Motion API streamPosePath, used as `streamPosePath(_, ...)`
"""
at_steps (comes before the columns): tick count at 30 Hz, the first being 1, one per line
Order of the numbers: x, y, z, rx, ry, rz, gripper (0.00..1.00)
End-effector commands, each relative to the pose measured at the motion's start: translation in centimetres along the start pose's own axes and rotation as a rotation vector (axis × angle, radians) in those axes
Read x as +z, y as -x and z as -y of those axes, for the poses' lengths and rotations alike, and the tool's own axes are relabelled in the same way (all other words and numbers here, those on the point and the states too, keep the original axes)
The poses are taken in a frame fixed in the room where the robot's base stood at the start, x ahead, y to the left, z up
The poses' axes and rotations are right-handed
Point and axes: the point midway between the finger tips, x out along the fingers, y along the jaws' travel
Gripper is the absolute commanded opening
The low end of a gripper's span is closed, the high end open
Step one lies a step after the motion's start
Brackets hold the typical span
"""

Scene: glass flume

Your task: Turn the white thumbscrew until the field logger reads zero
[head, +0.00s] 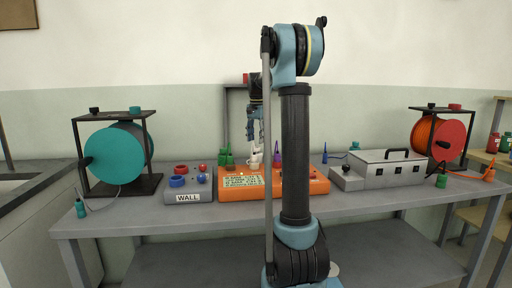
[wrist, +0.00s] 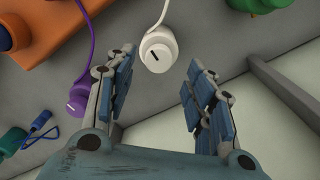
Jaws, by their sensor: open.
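The orange field logger (head: 230,194) stands mid-table, partly behind my arm; its lit display (head: 243,181) has several lines too small to read. A white round knob with a short black mark (wrist: 158,50), which I take for the white thumbscrew, has a white cord-like piece curving up from it. In the head view a small white shape (head: 254,160) shows behind the logger. My gripper (head: 256,136) hangs above it, pointing down. In the wrist view my gripper (wrist: 160,66) is open, with the white knob between and just past its fingertips, apart from both fingers.
A purple knob with a cord (wrist: 77,103) lies left of the fingers; a green piece (wrist: 260,4) is upper right. A grey WALL box (head: 187,190) stands left of the logger, a silver box (head: 385,170) right. Cable reels (head: 114,157) (head: 438,137) stand at both ends.

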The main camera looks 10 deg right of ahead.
Motion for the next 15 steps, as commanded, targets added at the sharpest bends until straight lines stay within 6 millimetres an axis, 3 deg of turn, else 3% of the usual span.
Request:
streamPosePath(6,-0.1,-2.8,-0.1,0.0,-0.001,0.0,0.49)
streamPosePath(15,-0.1,-3.9,-0.2,0.0,-0.001,0.0,0.49)
